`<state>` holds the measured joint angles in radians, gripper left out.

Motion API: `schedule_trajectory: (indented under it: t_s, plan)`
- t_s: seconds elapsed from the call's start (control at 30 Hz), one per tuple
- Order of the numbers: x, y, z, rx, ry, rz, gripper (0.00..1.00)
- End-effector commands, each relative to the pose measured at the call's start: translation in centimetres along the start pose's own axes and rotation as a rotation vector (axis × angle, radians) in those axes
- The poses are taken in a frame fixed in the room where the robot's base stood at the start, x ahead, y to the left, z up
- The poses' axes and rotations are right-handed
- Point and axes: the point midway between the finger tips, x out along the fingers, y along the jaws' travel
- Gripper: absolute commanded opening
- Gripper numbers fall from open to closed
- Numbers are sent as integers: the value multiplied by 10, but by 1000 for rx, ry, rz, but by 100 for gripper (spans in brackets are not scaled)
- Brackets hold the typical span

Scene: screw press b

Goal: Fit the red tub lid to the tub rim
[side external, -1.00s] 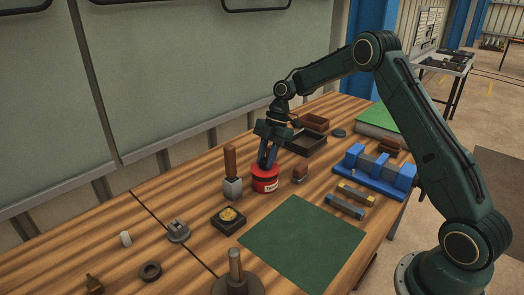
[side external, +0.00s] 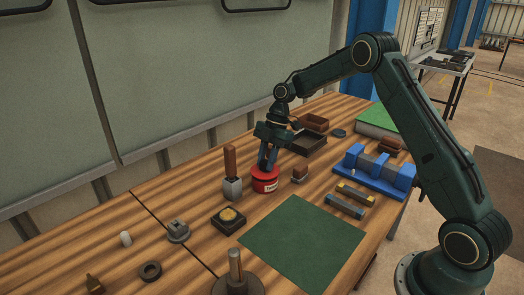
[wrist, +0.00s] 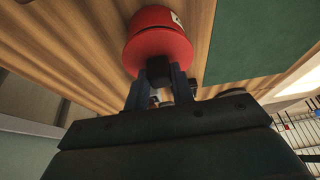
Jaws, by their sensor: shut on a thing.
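The red tub (side external: 265,186) with a white label stands upright on the wooden bench. The red lid (side external: 267,173) lies over the tub's top, roughly level; it also shows in the wrist view (wrist: 163,47), in front of the tub (wrist: 147,19). My gripper (side external: 268,164) is above it, fingers pointing down. In the wrist view its two fingers (wrist: 160,82) are shut on the lid's dark knob (wrist: 159,69). The lid looks slightly off-centre there. I cannot tell whether it is seated on the rim, as the contact is hidden.
A wooden-handled tool (side external: 231,172) stands close left of the tub. A small brown-topped block (side external: 300,173) is to its right. A dark tray (side external: 305,143) lies behind, a blue vise (side external: 376,172) farther right. The green mat (side external: 303,240) in front is bare.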

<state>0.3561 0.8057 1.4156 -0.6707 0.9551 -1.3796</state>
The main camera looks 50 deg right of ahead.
Motion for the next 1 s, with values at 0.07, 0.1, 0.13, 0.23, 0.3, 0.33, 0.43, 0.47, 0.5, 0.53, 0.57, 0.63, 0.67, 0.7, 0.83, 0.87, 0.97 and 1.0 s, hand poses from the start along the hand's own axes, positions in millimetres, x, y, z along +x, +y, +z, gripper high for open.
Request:
schedule_trajectory:
  t_s: [0.07,0.1,0.13,0.23,0.3,0.33,0.43,0.47,0.5,0.53,0.57,0.63,0.67,0.7,0.83,0.87,0.97,1.0]
  plan:
    - [2,0,1,-1,1,-1,0]
    - [3,0,1,-1,1,-1,0]
    - [4,0,1,-1,1,-1,0]
    - [6,0,2,-1,1,0,0]
    - [8,0,3,-1,1,0,0]
    - [8,0,3,-1,1,0,0]
    - [11,0,4,0,0,0,0]
    - [11,0,4,0,0,0,0]
    - [12,0,5,0,0,0,0]
    - [12,0,5,0,0,0,0]
    - [12,0,5,0,0,0,0]
    - [11,0,4,0,0,0,0]
    - [11,0,4,0,0,0,0]
    - [11,0,4,-1,0,0,0]
    - [11,0,4,-1,0,0,30]
    - [11,0,4,-1,0,0,36]
    - [11,0,4,-1,0,0,49]
    - [11,0,4,-1,0,0,49]
